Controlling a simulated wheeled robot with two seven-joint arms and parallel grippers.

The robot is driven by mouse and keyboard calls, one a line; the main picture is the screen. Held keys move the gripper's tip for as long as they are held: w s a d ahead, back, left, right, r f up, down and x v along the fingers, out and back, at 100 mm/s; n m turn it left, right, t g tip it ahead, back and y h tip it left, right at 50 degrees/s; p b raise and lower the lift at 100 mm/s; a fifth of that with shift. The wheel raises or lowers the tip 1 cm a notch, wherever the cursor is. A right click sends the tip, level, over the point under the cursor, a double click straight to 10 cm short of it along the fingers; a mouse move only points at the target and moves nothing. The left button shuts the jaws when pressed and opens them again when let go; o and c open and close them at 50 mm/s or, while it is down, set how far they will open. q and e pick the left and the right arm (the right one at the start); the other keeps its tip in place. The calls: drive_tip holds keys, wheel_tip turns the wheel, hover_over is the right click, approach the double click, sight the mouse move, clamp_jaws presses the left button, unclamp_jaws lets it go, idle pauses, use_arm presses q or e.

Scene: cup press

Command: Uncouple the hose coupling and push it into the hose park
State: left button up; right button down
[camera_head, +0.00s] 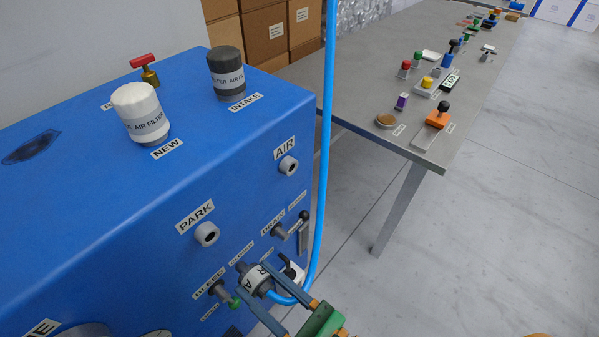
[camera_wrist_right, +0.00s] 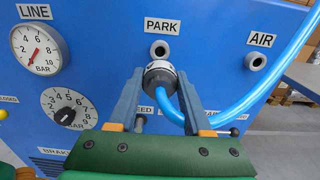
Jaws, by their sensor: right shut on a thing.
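The grey hose coupling (camera_head: 257,279) with a white label band is held between the fingertips of my right gripper (camera_head: 262,282), in front of the blue machine's face. The blue hose (camera_head: 327,130) runs from it and up out of view. In the right wrist view the coupling (camera_wrist_right: 160,76) sits between the two fingers, just below the PARK stub (camera_wrist_right: 160,50). In the head view the PARK stub (camera_head: 207,233) is bare and apart from the coupling. The AIR stub (camera_head: 288,165) is also bare. My left gripper is not in view.
Near the coupling are a BLEED valve (camera_head: 224,293) and a DRAIN lever (camera_head: 281,231). A LINE gauge (camera_wrist_right: 38,48) and a dial (camera_wrist_right: 68,108) are on the machine's face. A white filter (camera_head: 140,113) and dark filter (camera_head: 227,73) stand on top. A grey table (camera_head: 400,40) is behind right.

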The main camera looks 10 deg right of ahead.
sight(240, 265)
drive_tip(key=shift+w+a+r+p, duration=0.25)
drive_tip(key=shift+w+p, duration=0.1)
drive_tip(key=shift+p, duration=0.2)
drive_tip(key=p+x, duration=0.2)
drive_tip(key=x, duration=0.2)
drive_tip(key=shift+w+a+f+p, duration=0.15)
drive_tip(key=shift+w+a+p, duration=0.2)
drive_tip(key=shift+p+x, duration=0.55)
drive_tip(key=shift+x, duration=1)
idle(0.5)
drive_tip(key=shift+c, duration=1.3)
unclamp_jaws()
